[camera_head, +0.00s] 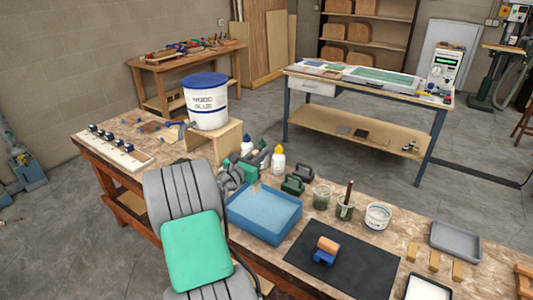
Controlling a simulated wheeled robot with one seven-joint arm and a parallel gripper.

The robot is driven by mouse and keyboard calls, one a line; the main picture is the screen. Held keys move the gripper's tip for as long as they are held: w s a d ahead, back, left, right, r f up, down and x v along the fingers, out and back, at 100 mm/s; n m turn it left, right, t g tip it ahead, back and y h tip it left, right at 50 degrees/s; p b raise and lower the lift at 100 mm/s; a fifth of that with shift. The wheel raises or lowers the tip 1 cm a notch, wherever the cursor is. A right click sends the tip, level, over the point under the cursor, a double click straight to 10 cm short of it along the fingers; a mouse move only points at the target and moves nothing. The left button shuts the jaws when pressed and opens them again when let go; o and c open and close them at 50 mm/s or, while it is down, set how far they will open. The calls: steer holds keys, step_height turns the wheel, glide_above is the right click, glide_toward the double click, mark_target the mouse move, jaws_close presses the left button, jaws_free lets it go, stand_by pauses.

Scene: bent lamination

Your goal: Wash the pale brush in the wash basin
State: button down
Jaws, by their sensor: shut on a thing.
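The wash basin (292,222) is a blue rectangular tub with shallow liquid, on the worktable in front of my arm. My gripper (252,180) is small in the picture, by the basin's back left corner and partly hidden by my own arm. It is shut on a small pale tan piece, which looks like the pale brush (256,188), at the basin's back left rim. Whether the brush touches the liquid or the rim is too small to tell.
Behind the basin stand glue bottles (278,160) and dark green clamps (292,186). To its right are a glass jar (321,198), a jar with a dark-handled brush (345,207), a white tub (377,217) and a black mat (355,268) with an orange-and-blue roller (326,250).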

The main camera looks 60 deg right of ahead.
mark_target(257, 186)
step_height(257, 186, down, 11)
steer(key=s+d+b, duration=0.1)
steer(key=s+b, duration=0.1)
steer(key=b, duration=0.6)
steer(key=shift+d+g, duration=0.15)
steer(key=shift+g, duration=0.15)
steer(key=shift+r, duration=0.15)
steer(key=s, duration=0.2)
steer(key=s+p, duration=0.1)
steer(key=shift+a, duration=0.25)
steer(key=w, duration=0.6)
steer(key=shift+d, duration=0.45)
